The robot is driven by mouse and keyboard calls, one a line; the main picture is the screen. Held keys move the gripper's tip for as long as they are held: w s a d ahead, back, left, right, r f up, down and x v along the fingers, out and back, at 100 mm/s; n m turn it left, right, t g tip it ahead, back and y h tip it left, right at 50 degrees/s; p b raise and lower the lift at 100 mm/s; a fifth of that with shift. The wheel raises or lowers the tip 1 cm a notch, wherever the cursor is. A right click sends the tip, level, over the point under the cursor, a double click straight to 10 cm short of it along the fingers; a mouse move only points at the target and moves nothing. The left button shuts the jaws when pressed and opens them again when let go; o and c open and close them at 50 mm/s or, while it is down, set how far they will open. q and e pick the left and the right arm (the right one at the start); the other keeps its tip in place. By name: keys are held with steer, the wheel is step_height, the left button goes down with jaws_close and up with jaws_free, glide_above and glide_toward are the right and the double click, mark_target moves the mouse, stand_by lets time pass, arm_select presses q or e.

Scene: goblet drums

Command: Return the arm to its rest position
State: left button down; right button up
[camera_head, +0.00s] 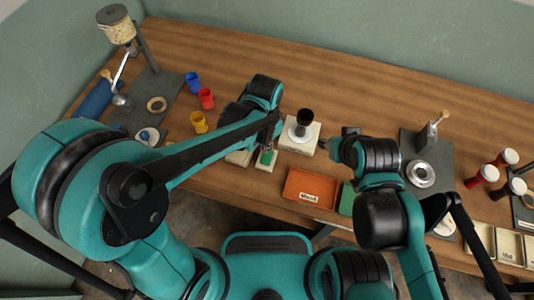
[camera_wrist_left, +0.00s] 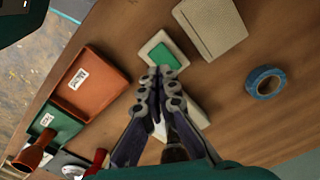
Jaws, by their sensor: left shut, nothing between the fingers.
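My left gripper (camera_head: 268,143) is over the table near a small pale block with a green top (camera_head: 266,158). In the left wrist view my left gripper (camera_wrist_left: 160,75) has its fingertips together with nothing between them. The green-topped block also shows in the left wrist view (camera_wrist_left: 168,55), just past the fingertips; I cannot tell whether they touch it. My right arm (camera_head: 378,160) is folded at the right side. My right gripper (camera_head: 345,138) is partly hidden, and its fingers are not clear.
An orange tray (camera_head: 309,196) lies near the front edge. A grey stand (camera_head: 428,160) and dark-red drums (camera_head: 487,173) are at right. The back middle is clear.

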stand_by(0.4)
arm_select(q)
steer(key=s+a+r+n+t, duration=0.2)
steer(key=a+r+n+t, duration=0.1)
steer(key=a, duration=0.6)
steer(key=s+a+r+n+t, duration=0.3)
steer(key=a+r+n, duration=0.3)
steer(key=a, duration=0.3)
steer(key=shift+r+n+t, duration=0.3)
steer(key=shift+r+t, duration=0.3)
steer(key=shift+r, duration=0.3)
